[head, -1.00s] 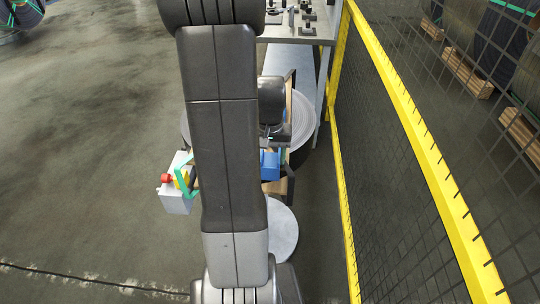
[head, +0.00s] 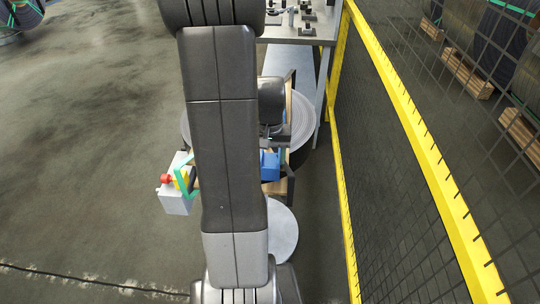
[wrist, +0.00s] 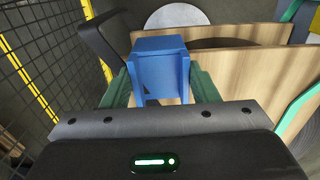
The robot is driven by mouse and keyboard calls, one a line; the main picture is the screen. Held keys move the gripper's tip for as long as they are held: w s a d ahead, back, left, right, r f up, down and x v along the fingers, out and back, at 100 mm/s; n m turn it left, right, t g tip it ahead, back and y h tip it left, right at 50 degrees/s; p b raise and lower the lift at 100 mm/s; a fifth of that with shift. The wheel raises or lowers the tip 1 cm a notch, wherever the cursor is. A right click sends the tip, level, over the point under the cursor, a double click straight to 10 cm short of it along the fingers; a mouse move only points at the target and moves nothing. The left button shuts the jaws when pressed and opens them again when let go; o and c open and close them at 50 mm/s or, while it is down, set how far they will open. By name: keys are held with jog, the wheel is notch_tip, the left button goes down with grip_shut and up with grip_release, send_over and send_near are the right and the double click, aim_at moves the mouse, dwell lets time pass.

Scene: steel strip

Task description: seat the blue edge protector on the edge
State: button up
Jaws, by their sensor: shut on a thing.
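The blue edge protector (wrist: 158,68) is between the green fingers of my gripper (wrist: 158,88) in the wrist view, and the gripper is shut on it. It also shows in the head view (head: 270,166), just right of my arm, which hides most of the gripper. Light wooden boards (wrist: 235,68) lie beyond and to the right of the protector, with a dark gap between them. I cannot tell which edge is meant, nor whether the protector touches the boards.
A grey coil (head: 304,122) stands partly behind my arm. A round grey disc (head: 283,230) is nearer. A box with a red button (head: 175,200) is left of my arm. A yellow-framed mesh fence (head: 400,110) runs along the right. A table (head: 310,32) is at the back. Floor at left is open.

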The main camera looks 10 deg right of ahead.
jog(key=shift+f, duration=0.15)
jog(key=o, duration=1.1)
jog(key=shift+c, duration=0.2)
notch_tip(320, 180, up, 14)
jog(key=shift+f, duration=0.2)
notch_tip(320, 180, down, 14)
jog(key=shift+r, duration=0.45)
